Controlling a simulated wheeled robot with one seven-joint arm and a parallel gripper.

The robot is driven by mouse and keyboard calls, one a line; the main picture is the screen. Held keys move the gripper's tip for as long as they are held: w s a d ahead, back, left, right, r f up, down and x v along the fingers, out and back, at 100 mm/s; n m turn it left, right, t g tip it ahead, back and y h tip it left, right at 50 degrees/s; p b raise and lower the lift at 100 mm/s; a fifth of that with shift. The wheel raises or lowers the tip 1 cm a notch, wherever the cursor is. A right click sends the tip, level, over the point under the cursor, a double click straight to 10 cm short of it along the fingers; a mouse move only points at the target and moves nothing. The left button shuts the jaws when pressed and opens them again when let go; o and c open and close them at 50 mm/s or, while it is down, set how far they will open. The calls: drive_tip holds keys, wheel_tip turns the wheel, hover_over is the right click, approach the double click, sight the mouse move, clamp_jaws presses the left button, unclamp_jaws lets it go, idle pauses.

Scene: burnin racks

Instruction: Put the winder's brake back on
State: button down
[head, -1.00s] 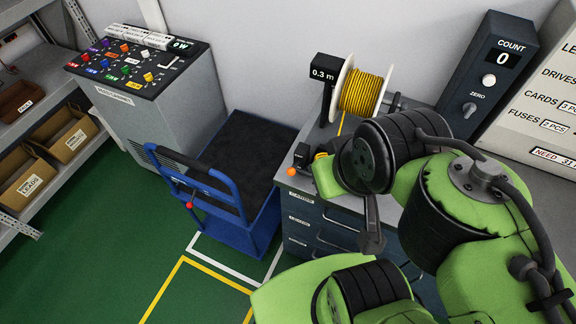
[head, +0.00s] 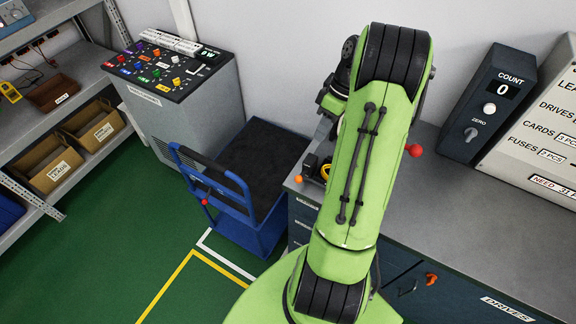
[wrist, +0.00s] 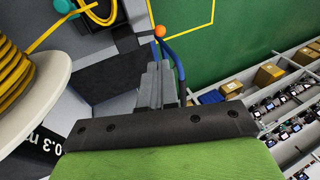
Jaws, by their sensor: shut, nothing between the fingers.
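The winder's spool of yellow cable (wrist: 14,82) fills the left edge of the wrist view, with its white flange and the 0.3 m display (wrist: 40,140) below. In the head view my arm hides the spool. A red ball knob (head: 413,150) shows right of my arm; I cannot tell whether it belongs to the brake. An orange ball (head: 299,180) sits at the bench's left end, and shows beyond my fingertips in the wrist view (wrist: 160,31). My gripper (wrist: 158,70) is shut and empty, beside the spool; the brake's position cannot be made out.
A blue trolley (head: 236,211) stands left of the grey bench (head: 470,215). Behind it is a control console (head: 190,100), and shelves with bins (head: 53,172) are at the far left. The COUNT box (head: 483,105) stands right on the bench. Green floor is open at front left.

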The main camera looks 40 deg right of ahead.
sight(300, 176)
drive_tip(key=x, duration=1.4)
drive_tip(key=shift+b, duration=0.4)
drive_tip(key=shift+w+f, duration=0.1)
drive_tip(key=shift+f, duration=0.05)
